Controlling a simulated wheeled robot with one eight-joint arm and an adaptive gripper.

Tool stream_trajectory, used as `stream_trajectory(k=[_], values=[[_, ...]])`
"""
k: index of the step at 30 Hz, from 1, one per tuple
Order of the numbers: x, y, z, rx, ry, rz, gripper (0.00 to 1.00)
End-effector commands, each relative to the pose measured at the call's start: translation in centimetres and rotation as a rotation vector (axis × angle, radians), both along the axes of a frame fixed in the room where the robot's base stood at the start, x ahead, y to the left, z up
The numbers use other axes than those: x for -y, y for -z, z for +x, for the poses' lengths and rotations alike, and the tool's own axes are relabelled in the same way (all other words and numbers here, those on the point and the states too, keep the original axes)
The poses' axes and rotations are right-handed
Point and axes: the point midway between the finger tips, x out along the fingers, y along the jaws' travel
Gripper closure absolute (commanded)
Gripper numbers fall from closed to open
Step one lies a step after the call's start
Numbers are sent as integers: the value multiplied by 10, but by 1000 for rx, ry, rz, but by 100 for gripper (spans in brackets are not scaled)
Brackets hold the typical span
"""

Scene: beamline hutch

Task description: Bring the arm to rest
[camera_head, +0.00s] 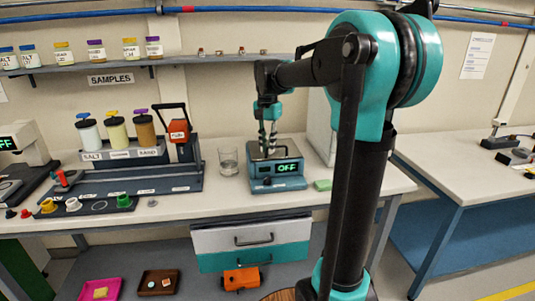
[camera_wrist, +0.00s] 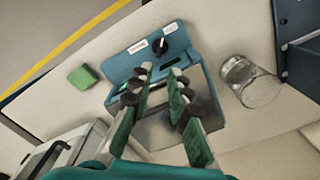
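My arm (camera_head: 362,165) rises in front of the bench in the head view and bends over toward the back. My gripper (camera_head: 268,147) points down above the metal top of a teal device (camera_head: 276,184) whose display reads OFF. In the wrist view my gripper (camera_wrist: 160,74) has its two green-padded fingers apart, with nothing between them. The device's metal plate (camera_wrist: 160,132) and its black knob (camera_wrist: 159,46) lie below the fingers. I cannot tell whether the fingertips touch the plate.
A glass beaker (camera_head: 228,161) stands left of the device and a green block (camera_head: 322,185) lies right of it. A rack with sample jars (camera_head: 120,133) stands further left. A shelf (camera_head: 170,64) runs behind. A second bench (camera_head: 450,175) is at the right.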

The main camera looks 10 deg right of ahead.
Motion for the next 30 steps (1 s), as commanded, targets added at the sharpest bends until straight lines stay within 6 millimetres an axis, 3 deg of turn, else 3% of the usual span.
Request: stream_trajectory(k=[10, 14, 17, 24, 30], values=[[0, 0, -1, 1, -3, 0, 83], [6, 17, -15, 27, -50, 2, 83], [14, 48, -42, 77, -144, 0, 83], [38, 148, -142, 239, -454, -46, 83], [47, 205, -209, 327, -639, -104, 83]])
